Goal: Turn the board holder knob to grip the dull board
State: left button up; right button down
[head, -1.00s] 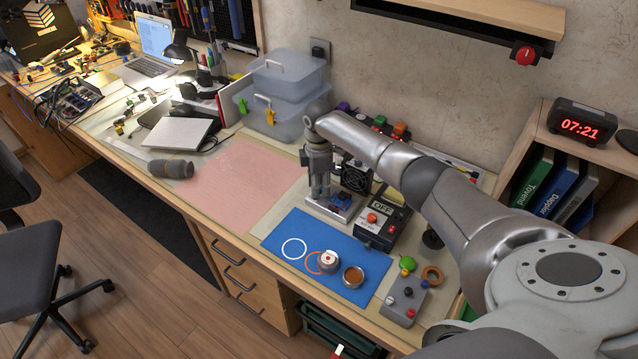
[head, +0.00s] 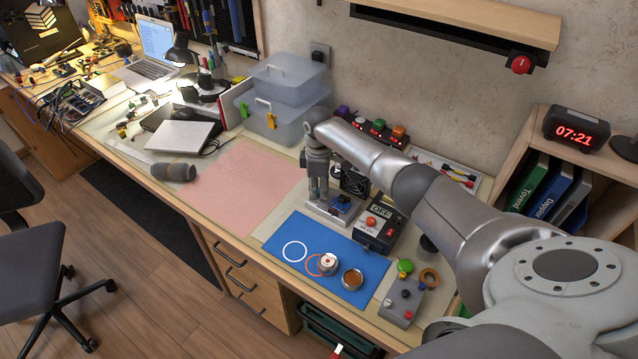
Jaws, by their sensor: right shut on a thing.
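My right gripper (head: 318,194) points straight down over the board holder (head: 329,213), at the back edge of the blue mat. It is shut at the holder, apparently on its knob, which the fingers hide. A small blue board (head: 341,206) sits in the holder just right of the fingers. I cannot tell from here whether the holder's jaws touch the board, or whether it is dull. My left gripper is not in view.
A station with an OFF display (head: 379,225) stands close on the right, with a black fan (head: 354,180) behind. The blue mat (head: 310,262) carries rings, a spool and a small tin. A grey button box (head: 402,300) is at front right. The pink mat (head: 243,188) is clear.

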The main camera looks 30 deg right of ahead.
jog(key=m+p, duration=0.2)
jog(key=m, duration=0.1)
jog(key=shift+r+m, duration=0.15)
jog(key=shift+m, duration=0.25)
jog(key=m+p, duration=0.1)
jog(key=m, duration=0.2)
jog(key=shift+m+p, duration=0.3)
jog(key=shift+p, duration=0.05)
jog(key=m+p, duration=0.1)
jog(key=m, duration=0.2)
jog(key=shift+m, duration=0.4)
jog(key=m+p, duration=0.1)
jog(key=m, duration=0.3)
jog(key=m+p, duration=0.1)
jog(key=m, duration=0.7)
jog(key=shift+m, duration=0.3)
jog(key=m, duration=0.4)
jog(key=shift+p, duration=0.3)
jog(key=m, duration=0.4)
jog(key=shift+m, duration=0.3)
